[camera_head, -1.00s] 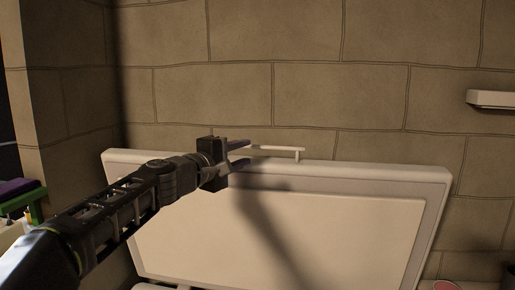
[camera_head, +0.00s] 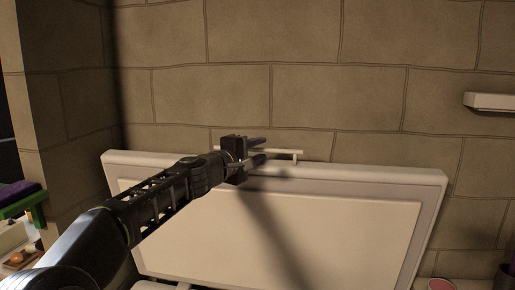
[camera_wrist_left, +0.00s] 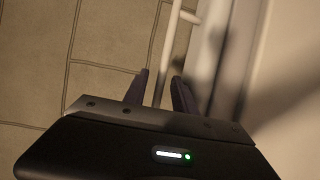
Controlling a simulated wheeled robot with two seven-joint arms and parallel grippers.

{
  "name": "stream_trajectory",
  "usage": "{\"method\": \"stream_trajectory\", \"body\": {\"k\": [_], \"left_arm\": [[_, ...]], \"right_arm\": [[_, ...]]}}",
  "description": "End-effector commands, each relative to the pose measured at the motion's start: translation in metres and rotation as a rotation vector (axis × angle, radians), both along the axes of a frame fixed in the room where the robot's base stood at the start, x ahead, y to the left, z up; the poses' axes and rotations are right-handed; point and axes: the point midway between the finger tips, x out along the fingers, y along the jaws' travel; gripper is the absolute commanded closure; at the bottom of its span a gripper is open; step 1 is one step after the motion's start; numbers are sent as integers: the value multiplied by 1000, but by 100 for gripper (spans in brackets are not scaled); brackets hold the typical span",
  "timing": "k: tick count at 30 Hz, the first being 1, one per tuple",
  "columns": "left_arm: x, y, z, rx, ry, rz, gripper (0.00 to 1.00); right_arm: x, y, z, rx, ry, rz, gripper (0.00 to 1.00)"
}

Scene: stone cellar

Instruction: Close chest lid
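The chest lid (camera_head: 310,225) is a white panel with a raised rim, standing open and tilted in front of the stone wall. A thin pale bar handle (camera_head: 288,152) runs along its top edge. My left gripper (camera_head: 262,150) is at the handle with its fingers apart. In the left wrist view, the handle (camera_wrist_left: 170,45) runs between the two fingertips of my left gripper (camera_wrist_left: 161,82), and I see no clear contact. The lid's edge (camera_wrist_left: 235,60) lies right of the fingers there. My arm hides the lid's left part. My right gripper is not in view.
The stone wall (camera_head: 300,95) rises close behind the lid. A white ledge (camera_head: 490,101) juts from it at the right. A green and purple object (camera_head: 20,198) is at the left. A reddish round item (camera_head: 441,284) and a dark container (camera_head: 506,278) are at the lower right.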

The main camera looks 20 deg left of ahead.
Motion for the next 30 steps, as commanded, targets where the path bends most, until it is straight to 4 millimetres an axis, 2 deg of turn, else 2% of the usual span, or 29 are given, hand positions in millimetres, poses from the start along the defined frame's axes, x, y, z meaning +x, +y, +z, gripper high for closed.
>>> {"method": "stream_trajectory", "body": {"k": [4, 15, 30], "left_arm": [[0, 0, 0, 0, 0, 0, 69], [0, 0, 0, 1, 0, 0, 99], [0, 0, 0, 0, 0, 0, 100]], "right_arm": [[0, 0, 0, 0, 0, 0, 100], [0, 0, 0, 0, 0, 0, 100], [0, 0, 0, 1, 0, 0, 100]]}}
